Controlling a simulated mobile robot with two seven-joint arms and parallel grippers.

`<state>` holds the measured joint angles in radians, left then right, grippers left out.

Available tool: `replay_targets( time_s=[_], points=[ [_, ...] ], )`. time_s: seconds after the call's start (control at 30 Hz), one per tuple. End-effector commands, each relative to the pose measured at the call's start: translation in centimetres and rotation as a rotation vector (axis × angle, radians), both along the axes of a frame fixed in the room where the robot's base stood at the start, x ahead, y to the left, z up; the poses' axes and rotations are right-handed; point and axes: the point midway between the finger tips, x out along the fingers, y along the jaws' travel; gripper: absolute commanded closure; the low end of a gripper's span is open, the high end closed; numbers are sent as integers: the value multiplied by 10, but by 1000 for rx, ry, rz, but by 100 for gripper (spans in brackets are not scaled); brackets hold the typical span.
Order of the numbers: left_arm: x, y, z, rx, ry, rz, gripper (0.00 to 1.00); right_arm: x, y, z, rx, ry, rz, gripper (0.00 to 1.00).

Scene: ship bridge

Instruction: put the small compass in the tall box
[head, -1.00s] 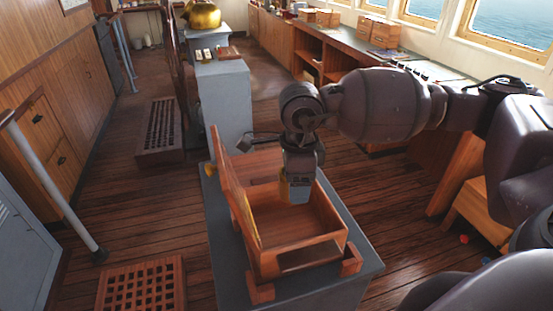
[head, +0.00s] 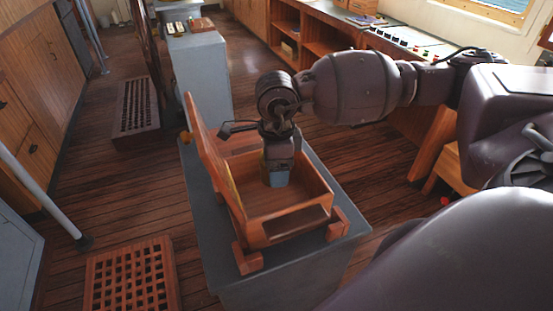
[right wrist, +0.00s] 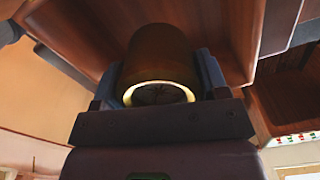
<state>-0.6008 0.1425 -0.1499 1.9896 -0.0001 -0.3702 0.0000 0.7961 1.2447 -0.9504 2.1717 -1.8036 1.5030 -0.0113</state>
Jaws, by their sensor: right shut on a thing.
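The wooden box (head: 290,225) stands open on a grey pedestal, its lid (head: 213,165) raised on the left side. My right gripper (head: 277,177) points down inside the box opening, near its back part. In the right wrist view, the gripper (right wrist: 160,88) is shut on the small compass (right wrist: 160,60), a dark brass cylinder with a bright rim, held between the two blue-grey fingers. Wooden box walls (right wrist: 240,35) show close around it. In the head view the compass is mostly hidden by the gripper. My left gripper is out of view.
The grey pedestal top (head: 325,265) has narrow free edges around the box. A wooden grating (head: 130,280) lies on the floor at the left. A grey cabinet (head: 200,80) stands behind, and a long wooden counter (head: 330,40) runs along the back right.

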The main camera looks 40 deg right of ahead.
Motion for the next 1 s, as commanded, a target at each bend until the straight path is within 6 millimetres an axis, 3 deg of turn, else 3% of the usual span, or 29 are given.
replay_targets(
  time_s=[0.37,1.0],
  points=[
    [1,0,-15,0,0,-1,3,0,0,-33,0,1,0,64],
    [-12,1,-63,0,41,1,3,0,0,-80,-1,3,1,64]
  ],
)
